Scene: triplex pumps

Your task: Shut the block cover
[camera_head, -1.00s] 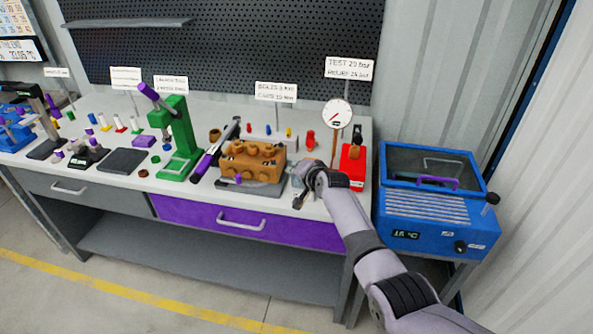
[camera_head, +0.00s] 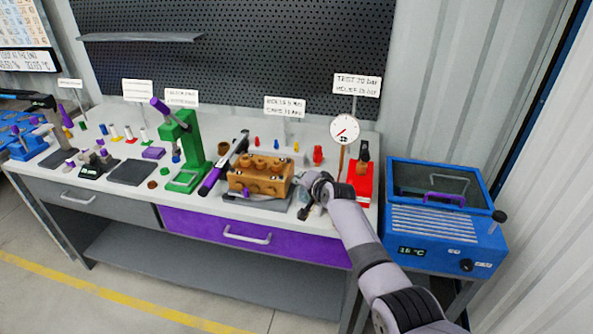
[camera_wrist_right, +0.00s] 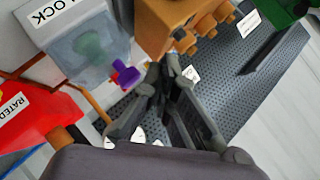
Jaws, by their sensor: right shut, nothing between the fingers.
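A translucent grey box-like cover (camera_wrist_right: 88,52), with a white label ending in "LOCK", shows at the upper left of the right wrist view. A green part shows dimly through it, and a purple knob (camera_wrist_right: 125,73) sticks out at its lower right. I cannot tell how far the cover is open. My right gripper (camera_head: 303,213) is shut and empty over the front of the bench, right of the orange pump block (camera_head: 260,177). In the wrist view its fingertips (camera_wrist_right: 165,68) are just right of the purple knob, apparently apart from it. My left gripper is out of view.
The orange block also shows near the fingertips in the wrist view (camera_wrist_right: 180,25). A red unit (camera_head: 360,185) and a pressure gauge (camera_head: 345,129) stand behind and right of my gripper. A blue bath (camera_head: 440,215) stands right of the bench. A green press (camera_head: 183,150) stands left.

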